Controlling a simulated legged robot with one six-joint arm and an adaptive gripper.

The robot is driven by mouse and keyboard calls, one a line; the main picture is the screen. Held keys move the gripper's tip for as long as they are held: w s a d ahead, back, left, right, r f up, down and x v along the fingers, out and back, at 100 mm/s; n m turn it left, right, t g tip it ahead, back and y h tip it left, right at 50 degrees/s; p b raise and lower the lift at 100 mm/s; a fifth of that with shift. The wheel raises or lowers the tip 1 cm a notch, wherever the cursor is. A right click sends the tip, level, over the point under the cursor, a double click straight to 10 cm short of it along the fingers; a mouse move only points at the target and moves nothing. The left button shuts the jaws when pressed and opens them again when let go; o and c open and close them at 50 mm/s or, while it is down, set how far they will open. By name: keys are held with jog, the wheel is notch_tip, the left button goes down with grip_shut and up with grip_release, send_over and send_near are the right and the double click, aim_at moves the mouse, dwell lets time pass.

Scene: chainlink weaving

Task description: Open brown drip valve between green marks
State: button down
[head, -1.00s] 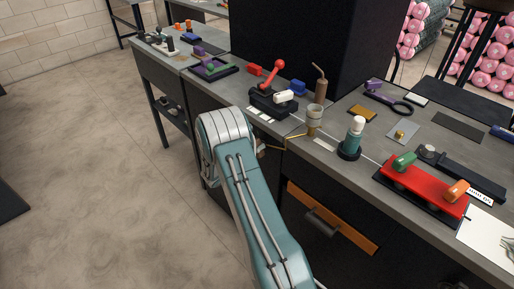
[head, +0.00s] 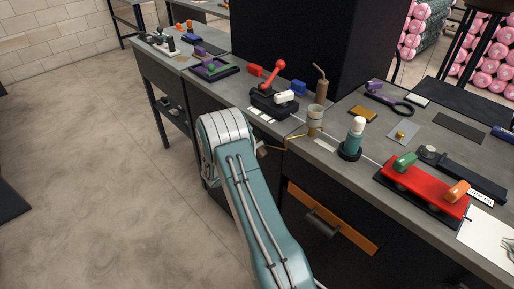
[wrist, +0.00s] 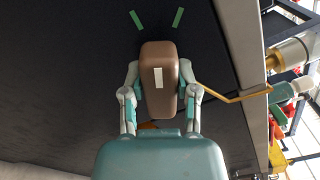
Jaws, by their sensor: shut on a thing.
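The brown drip valve handle (wrist: 166,100) shows in the wrist view, with a pale strip along its middle. Its long axis runs nearly up the picture, and its upper end points toward the gap between the left green mark (wrist: 137,20) and the right green mark (wrist: 178,18). My gripper (wrist: 159,66) is shut on the handle, one finger on each side. In the head view a small part of the brown handle (head: 263,151) shows beside my arm's end; my arm hides the rest and the green marks.
A thin brass tube (wrist: 230,98) runs close to the right finger and leads to a cup-like vessel (head: 315,116) at the bench edge. A teal bottle (head: 355,135) and a red tool (head: 424,186) stand on the bench (head: 335,165).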

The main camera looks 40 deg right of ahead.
jog(key=shift+w+a, duration=0.1)
jog(key=shift+w, duration=0.1)
jog(key=shift+c, duration=1.8)
grip_release()
jog(key=a, duration=1.2)
jog(key=shift+s, duration=0.45)
jog(key=shift+d+f, duration=0.1)
jog(key=shift+f, duration=0.05)
